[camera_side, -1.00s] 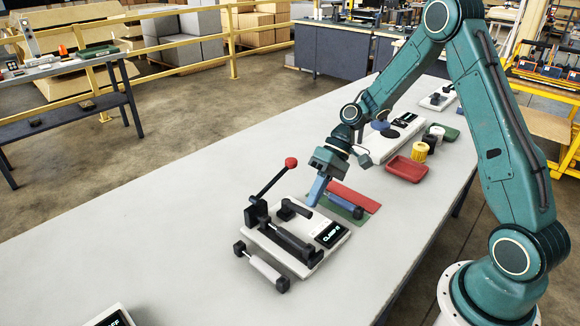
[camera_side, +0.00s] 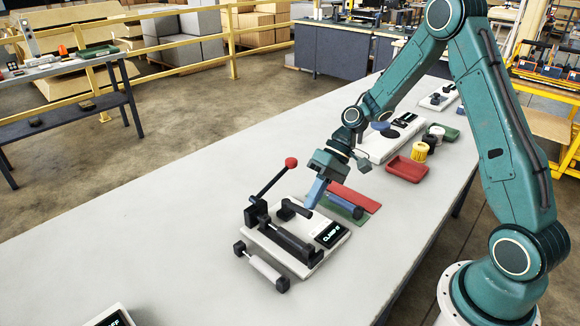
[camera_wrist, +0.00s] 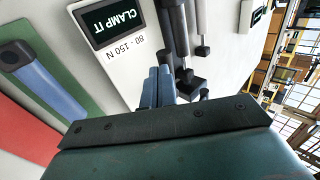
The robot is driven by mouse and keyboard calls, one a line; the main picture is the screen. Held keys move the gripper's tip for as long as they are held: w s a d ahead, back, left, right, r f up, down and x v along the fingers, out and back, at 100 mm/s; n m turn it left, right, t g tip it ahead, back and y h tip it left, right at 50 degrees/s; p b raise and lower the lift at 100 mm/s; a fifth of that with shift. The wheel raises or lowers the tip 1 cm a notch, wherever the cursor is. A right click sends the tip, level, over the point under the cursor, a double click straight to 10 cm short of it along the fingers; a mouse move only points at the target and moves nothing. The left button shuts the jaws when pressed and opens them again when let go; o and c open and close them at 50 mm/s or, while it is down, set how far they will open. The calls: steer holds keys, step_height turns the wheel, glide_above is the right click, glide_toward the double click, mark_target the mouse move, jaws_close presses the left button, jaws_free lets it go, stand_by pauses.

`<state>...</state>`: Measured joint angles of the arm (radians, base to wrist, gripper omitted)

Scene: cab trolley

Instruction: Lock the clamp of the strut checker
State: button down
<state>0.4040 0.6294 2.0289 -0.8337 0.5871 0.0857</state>
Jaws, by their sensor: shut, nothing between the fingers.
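The strut checker (camera_side: 325,250) is a white plate with black fixtures and a display that reads CLAMP IT in the wrist view (camera_wrist: 108,22). Its clamp lever (camera_side: 272,181) has a red ball knob (camera_side: 291,162) and stands tilted up to the right. A dark strut (camera_side: 285,243) lies in the fixture. My gripper (camera_side: 312,194) has blue fingers, shut and empty, just above the checker's far edge, to the right of the knob and lower in the picture. The fingers (camera_wrist: 158,88) also show in the wrist view, beside the printed 80 - 150 N label. The lever's knob is not seen there.
A grey strut (camera_side: 262,266) lies in front of the checker. A blue strut (camera_side: 345,206) lies on a green mat (camera_side: 338,212) beside a red mat (camera_side: 355,197). A red tray (camera_side: 407,169) stands farther right.

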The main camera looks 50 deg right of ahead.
steer(key=shift+s+a+m+t, duration=0.15)
steer(key=shift+a+m+t, duration=0.15)
steer(key=shift+m, duration=0.1)
steer(key=a+m+t, duration=0.1)
steer(key=m+t, duration=0.1)
steer(key=m, duration=0.1)
steer(key=shift+s+a+h, duration=0.3)
steer(key=shift+a, duration=1.35)
steer(key=shift+w+a, duration=0.3)
steer(key=shift+a, duration=0.4)
steer(key=shift+w+a, duration=0.6)
steer(key=shift+a, duration=0.2)
steer(key=shift+w+a, duration=0.45)
steer(key=shift+w, duration=0.3)
